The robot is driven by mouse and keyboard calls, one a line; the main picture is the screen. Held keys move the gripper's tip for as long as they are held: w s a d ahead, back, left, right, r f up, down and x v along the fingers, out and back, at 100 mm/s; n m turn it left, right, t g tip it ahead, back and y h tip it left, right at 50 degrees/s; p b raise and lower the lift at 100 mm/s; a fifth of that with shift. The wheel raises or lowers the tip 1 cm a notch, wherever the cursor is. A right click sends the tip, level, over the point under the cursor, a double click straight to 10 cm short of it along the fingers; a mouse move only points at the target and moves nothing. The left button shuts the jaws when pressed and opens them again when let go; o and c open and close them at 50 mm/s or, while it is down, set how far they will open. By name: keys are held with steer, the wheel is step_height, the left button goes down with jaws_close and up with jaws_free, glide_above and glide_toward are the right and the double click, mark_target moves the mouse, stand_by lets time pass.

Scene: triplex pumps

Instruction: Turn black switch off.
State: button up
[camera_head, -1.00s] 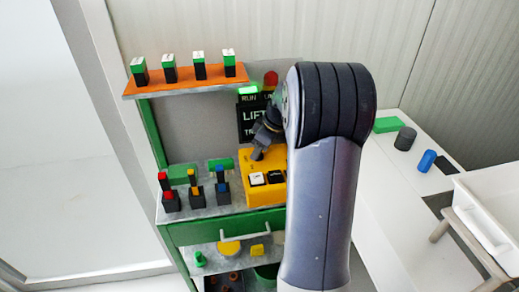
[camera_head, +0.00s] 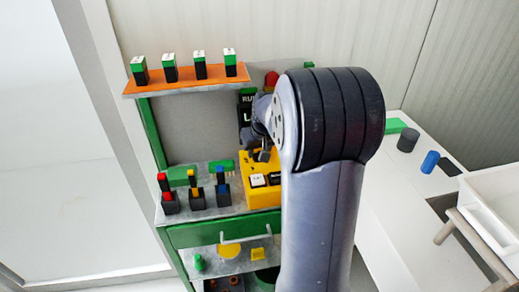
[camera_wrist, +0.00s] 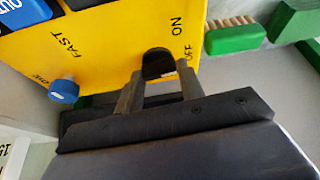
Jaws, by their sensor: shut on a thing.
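A yellow control box (camera_head: 258,196) stands on the green bench's grey top; its yellow face (camera_wrist: 110,40) fills much of the wrist view. The black switch (camera_wrist: 157,60) is on this face, beside the printed words ON and OFF, with OFF closest to it. My gripper (camera_wrist: 160,82) is shut on the black switch, one finger on each side. The fingers hide part of the switch, so its exact tilt is unclear. In the head view my gripper (camera_head: 262,154) is at the box's upper part, and my arm hides the box's right side.
A blue knob (camera_wrist: 63,90) sits on the face near FAST. A wooden brush with a green base (camera_wrist: 235,38) lies beside the box. Red, yellow and blue levers (camera_head: 193,190) stand left of the box. An orange shelf (camera_head: 185,82) with several green-topped blocks is above.

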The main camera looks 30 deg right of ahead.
steer(key=shift+m+h, duration=0.3)
steer(key=shift+m, duration=0.3)
steer(key=o, duration=0.7)
steer(key=v, duration=1)
steer(key=shift+r, duration=0.4)
steer(key=shift+s+a, duration=0.1)
steer(key=x, duration=1)
steer(key=shift+f, duration=0.45)
